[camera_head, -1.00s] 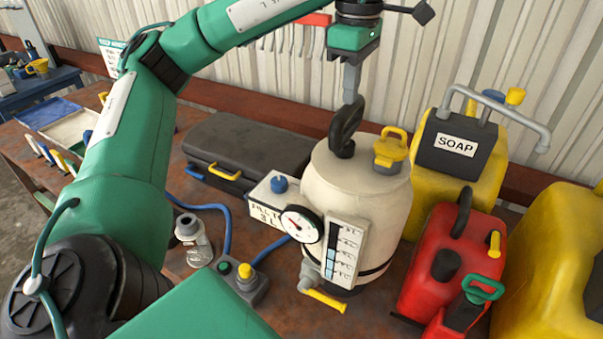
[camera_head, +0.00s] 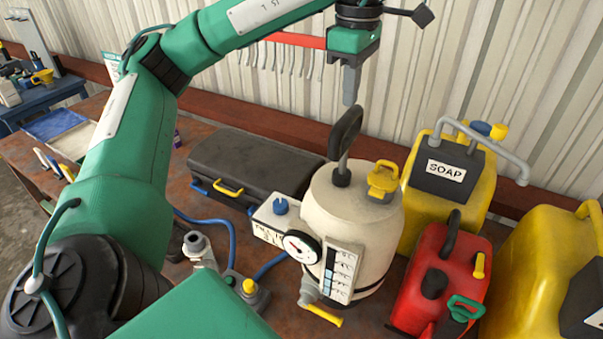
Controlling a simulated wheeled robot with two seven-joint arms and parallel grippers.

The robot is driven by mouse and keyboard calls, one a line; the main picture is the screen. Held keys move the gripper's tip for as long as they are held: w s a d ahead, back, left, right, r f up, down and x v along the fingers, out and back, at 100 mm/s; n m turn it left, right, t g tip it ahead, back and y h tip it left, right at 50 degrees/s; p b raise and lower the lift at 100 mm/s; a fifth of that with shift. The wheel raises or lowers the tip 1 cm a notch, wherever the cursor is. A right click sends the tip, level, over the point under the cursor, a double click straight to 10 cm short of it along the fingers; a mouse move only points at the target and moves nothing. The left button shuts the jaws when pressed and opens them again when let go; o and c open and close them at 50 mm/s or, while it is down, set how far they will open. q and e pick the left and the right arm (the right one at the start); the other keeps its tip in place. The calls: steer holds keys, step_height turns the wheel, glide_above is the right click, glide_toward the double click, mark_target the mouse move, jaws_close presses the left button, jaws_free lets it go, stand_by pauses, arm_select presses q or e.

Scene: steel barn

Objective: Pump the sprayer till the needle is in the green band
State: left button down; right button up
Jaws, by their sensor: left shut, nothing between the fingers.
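The cream sprayer tank (camera_head: 345,215) stands upright on the bench. Its black pump handle (camera_head: 346,131) is raised on a grey rod above the lid. A round white gauge (camera_head: 299,247) sits on the tank's front left; a red needle shows, but I cannot make out a green band. My left gripper (camera_head: 350,98) is shut and empty, pointing down with its fingertips right at the top of the handle. I cannot tell whether they touch. My right gripper is not in view.
A yellow cap (camera_head: 383,179) is on the tank lid. A black case (camera_head: 255,167) lies to the left. A red can (camera_head: 440,275) and yellow SOAP jug (camera_head: 470,180) crowd the right. A small button box (camera_head: 250,290) and blue hose are in front.

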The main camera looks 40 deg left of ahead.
mark_target(349, 113)
arm_select(q)
steer(key=shift+f, duration=0.2)
stand_by(0.4)
steer(key=shift+f+b, duration=2.9)
steer(key=shift+f, duration=0.9)
steer(key=shift+r, duration=0.25)
step_height(349, 113, up, 8)
steer(key=p, duration=0.8)
steer(key=shift+f, duration=0.3)
steer(key=shift+f, duration=0.1)
